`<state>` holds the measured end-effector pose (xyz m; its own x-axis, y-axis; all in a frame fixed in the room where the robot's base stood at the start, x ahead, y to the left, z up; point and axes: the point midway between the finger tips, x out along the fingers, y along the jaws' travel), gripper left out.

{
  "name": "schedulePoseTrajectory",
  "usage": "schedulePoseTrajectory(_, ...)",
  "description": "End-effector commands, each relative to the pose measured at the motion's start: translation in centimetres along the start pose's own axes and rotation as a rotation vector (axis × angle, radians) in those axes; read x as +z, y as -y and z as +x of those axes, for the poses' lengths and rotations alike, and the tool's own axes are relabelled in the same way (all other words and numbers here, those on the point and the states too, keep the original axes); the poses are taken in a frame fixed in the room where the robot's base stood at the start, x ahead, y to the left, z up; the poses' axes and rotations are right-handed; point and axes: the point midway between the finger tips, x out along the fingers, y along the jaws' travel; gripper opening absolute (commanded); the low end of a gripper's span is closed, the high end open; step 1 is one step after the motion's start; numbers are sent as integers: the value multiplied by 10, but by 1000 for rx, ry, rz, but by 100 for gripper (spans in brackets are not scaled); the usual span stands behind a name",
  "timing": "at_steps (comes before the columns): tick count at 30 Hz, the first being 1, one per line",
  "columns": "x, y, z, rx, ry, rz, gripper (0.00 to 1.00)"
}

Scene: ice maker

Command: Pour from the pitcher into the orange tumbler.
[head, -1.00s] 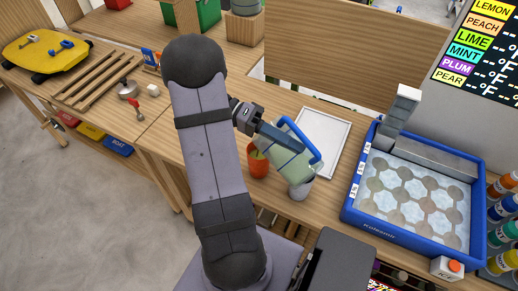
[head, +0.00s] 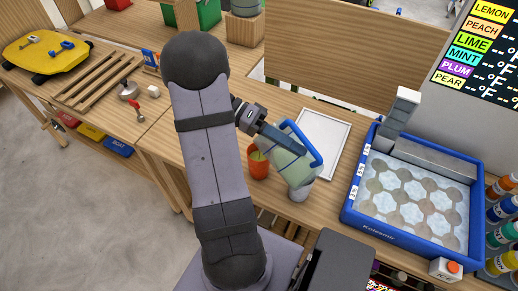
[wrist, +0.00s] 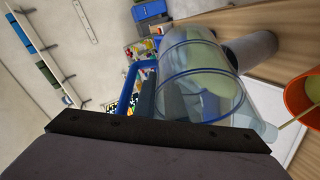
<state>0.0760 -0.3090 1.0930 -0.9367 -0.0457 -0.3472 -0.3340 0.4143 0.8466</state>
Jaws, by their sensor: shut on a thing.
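The pitcher (head: 285,158) is clear with a blue rim and handle and holds pale green liquid. It is tilted above the table, and it fills the middle of the wrist view (wrist: 200,85). My gripper (head: 268,134) is shut on its blue handle. The orange tumbler (head: 259,168) stands upright on the table, left of the pitcher in the head view. In the wrist view the tumbler (wrist: 296,97) is at the right edge, with green inside. A thin pale line runs between the pitcher's lip and the tumbler; I cannot tell whether it is liquid or a straw.
A grey cup (head: 299,194) stands close under the pitcher. A white tray (head: 338,136) lies behind it. A blue-rimmed ice tray (head: 352,206) is to the right, with bottles (head: 499,236) beyond it. The table to the left of the tumbler is partly hidden by my arm.

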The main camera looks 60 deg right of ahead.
Motion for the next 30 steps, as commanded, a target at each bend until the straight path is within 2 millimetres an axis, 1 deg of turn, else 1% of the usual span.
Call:
schedulePoseTrajectory(1, -5, -15, 0, -50, 18, 28, 0)
schedulePoseTrajectory(3, -5, -17, 2, -106, 35, 50, 0)
schedulePoseTrajectory(7, -3, -13, 5, -127, 40, 55, 0)
schedulePoseTrajectory(17, -2, -13, 8, -167, 52, 72, 0)
schedulePoseTrajectory(23, 1, -11, 13, -257, 78, 110, 0)
schedulePoseTrajectory(30, -1, -20, 17, -366, 110, 155, 0)
